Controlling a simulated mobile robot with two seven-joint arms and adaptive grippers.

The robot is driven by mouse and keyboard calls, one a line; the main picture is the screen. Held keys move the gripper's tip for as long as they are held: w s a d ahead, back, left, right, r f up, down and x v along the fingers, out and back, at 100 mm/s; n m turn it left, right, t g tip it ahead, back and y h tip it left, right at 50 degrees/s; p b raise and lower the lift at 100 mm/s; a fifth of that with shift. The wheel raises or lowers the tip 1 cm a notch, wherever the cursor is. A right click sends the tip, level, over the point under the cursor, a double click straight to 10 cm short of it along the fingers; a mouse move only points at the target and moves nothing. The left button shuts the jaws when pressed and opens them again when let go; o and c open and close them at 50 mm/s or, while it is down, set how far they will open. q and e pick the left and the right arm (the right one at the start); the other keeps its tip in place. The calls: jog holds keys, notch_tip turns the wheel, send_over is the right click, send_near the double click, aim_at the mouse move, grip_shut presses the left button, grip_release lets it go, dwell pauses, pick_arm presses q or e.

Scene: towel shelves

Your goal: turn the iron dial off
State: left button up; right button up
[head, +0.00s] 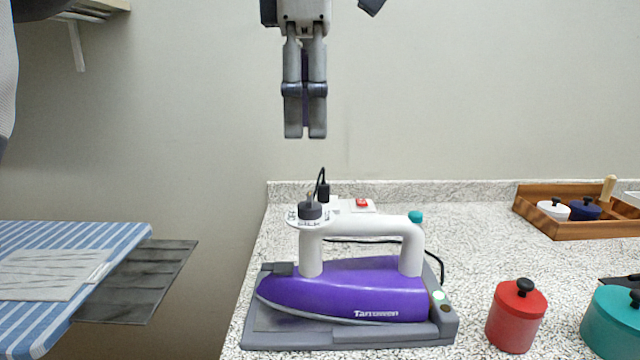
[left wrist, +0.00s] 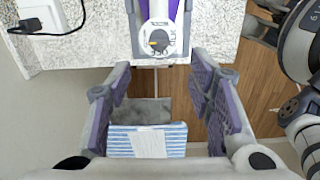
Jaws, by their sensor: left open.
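The purple iron (head: 345,288) with a white handle rests on a grey stand (head: 340,336) on the speckled counter. Its dark dial (head: 310,210) sits on a white lettered disc at the handle's left end. My left gripper (head: 305,137) points down above the dial, clear of it, with nothing in it. In the left wrist view the fingers (left wrist: 160,80) are spread apart, and the dial (left wrist: 158,41) lies ahead of them, near the counter's edge. The dial's exact setting is too small to read.
A red switch on a white outlet (head: 361,204) and a black cord lie behind the handle. A red canister (head: 516,315), a teal pot (head: 614,322) and a wooden tray (head: 560,231) stand to the right. A striped ironing board (head: 60,240) is at left, across a gap.

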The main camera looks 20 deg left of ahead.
aim_at(310, 197)
pick_arm(q)
notch_tip(310, 197, down, 10)
jog(key=shift+w+d+f+p, duration=0.1)
jog(key=shift+f+p, duration=0.05)
jog(key=shift+p, duration=0.2)
grip_shut()
